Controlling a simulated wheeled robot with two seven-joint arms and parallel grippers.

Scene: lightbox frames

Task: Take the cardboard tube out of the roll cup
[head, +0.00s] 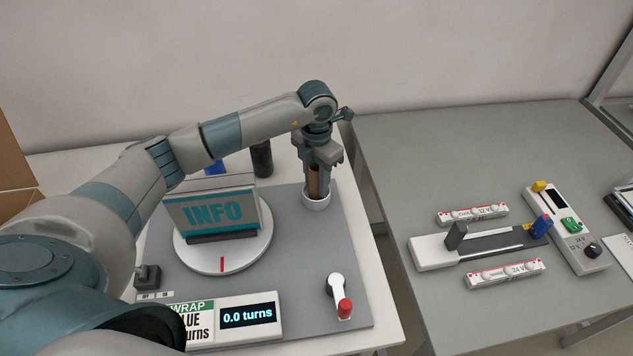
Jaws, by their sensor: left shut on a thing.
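The brown cardboard tube (314,181) stands upright, its lower part inside the white roll cup (316,203) at the back right of the grey board. My left gripper (318,165) points down from above and is shut on the tube, with its fingers on either side of it. The tube's top is hidden by the gripper, and its bottom end is hidden in the cup. My right gripper is not in view.
An INFO sign (212,213) stands on a white turntable (222,252) left of the cup. A red-handled crank (342,300) and a "0.0 turns" display (247,316) are at the front. A dark cylinder (262,158) stands behind. A second table (400,165) is at right.

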